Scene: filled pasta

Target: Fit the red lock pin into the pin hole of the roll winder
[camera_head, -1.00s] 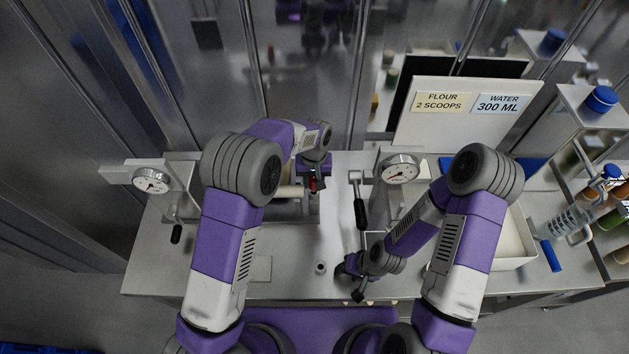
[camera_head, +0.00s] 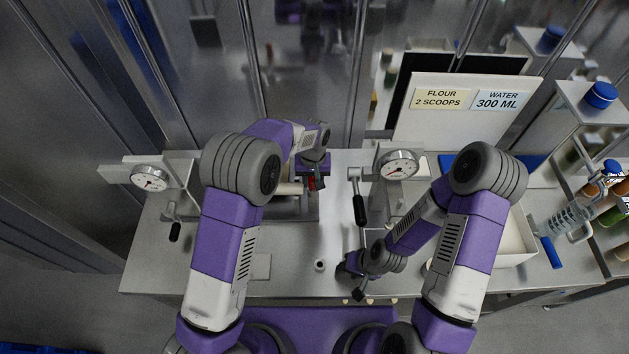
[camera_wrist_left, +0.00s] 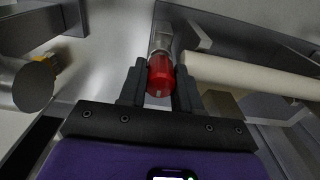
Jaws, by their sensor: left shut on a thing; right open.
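The red lock pin (camera_wrist_left: 160,76) is between the fingers of my left gripper (camera_wrist_left: 160,92) in the left wrist view, with its red handle gripped and its metal end pointing away from the gripper. In the head view the red of the pin (camera_head: 312,183) shows just under my left gripper (camera_head: 314,178). The roll winder's pale roller (camera_wrist_left: 245,75) lies right beside the pin; it shows partly in the head view (camera_head: 290,189). The pin hole is hidden, and I cannot tell whether the pin tip is in it. My right gripper (camera_head: 352,280) is open near the table's front edge.
A black-handled lever (camera_head: 360,208) stands beside a dial gauge (camera_head: 398,164) right of centre. Another gauge (camera_head: 149,177) is at the left. A small upright peg (camera_head: 320,265) stands on the table (camera_head: 335,225). A white tray (camera_head: 515,240) is at the right.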

